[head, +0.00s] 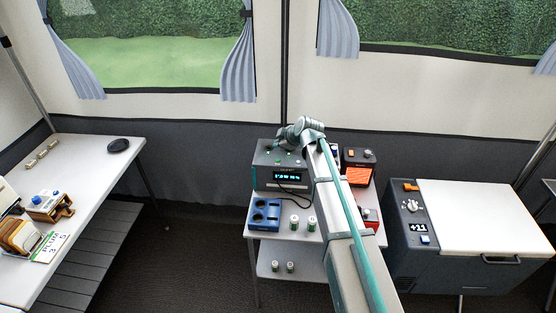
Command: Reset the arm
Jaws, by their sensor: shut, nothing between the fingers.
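My arm reaches from the bottom of the head view up to the small table in the middle. My gripper (283,141) is at its far end, small in the picture, above or at the top of a grey device with a lit display (283,176). It is shut with nothing held. I cannot tell whether it touches the device. My arm hides part of the table's right side.
The small table (284,237) also bears a blue holder (264,214), small canisters (303,223) and an orange-fronted box (358,167). A white-lidded cooler (483,220) stands right. A white table (95,185) and grey bench (92,245) stand left. Floor between is clear.

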